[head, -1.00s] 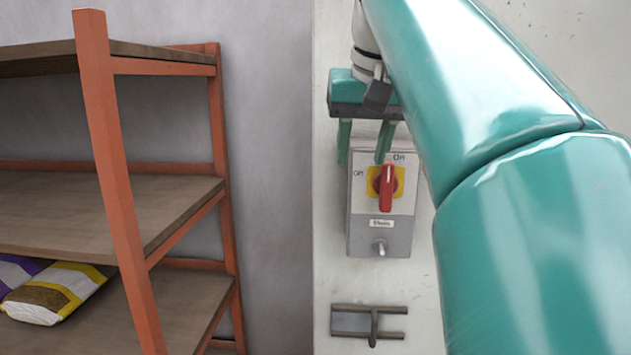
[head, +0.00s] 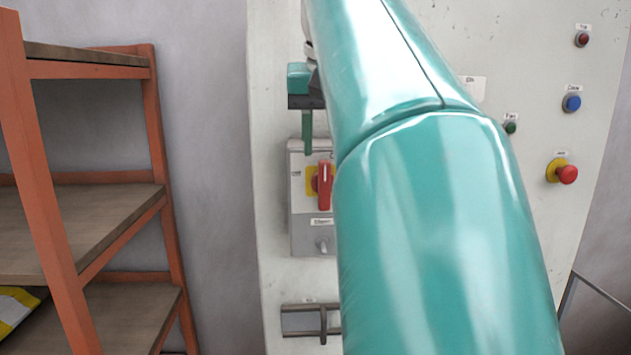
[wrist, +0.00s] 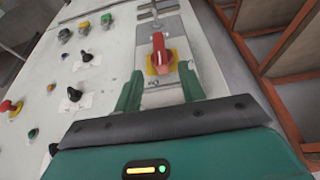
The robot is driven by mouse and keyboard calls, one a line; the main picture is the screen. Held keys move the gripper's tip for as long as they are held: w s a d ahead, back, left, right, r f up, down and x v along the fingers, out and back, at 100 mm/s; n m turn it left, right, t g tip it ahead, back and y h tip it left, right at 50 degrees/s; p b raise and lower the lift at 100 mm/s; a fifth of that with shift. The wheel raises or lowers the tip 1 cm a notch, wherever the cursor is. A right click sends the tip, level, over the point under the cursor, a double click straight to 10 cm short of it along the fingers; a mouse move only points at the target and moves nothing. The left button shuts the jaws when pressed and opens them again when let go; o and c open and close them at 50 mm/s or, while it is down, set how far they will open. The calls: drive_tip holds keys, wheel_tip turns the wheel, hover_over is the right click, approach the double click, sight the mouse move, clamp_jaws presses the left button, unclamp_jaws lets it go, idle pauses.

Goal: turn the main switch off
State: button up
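The main switch is a red handle (head: 324,186) on a yellow plate, on a grey switch box (head: 303,222) on the pale panel. The handle stands upright, with a small label to its left; my arm hides the right part of the box. In the wrist view the red handle (wrist: 159,50) shows beyond and between my fingers. My gripper (wrist: 160,78) is open and empty, one green finger on either side of the switch's line. In the head view one finger (head: 307,132) hangs just above the handle; the other is hidden behind my arm.
Blue (head: 571,103), green and red buttons and a red mushroom button (head: 566,174) are at the right. An orange shelf rack (head: 160,150) stands left, with bare wall between.

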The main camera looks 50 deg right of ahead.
sight(325, 170)
drive_tip(key=x, duration=0.8)
drive_tip(key=shift+w+f, duration=0.1)
drive_tip(key=shift+f, duration=0.05)
drive_tip(key=shift+c, duration=0.4)
drive_tip(key=c, duration=0.5)
drive_tip(key=shift+c, duration=0.2)
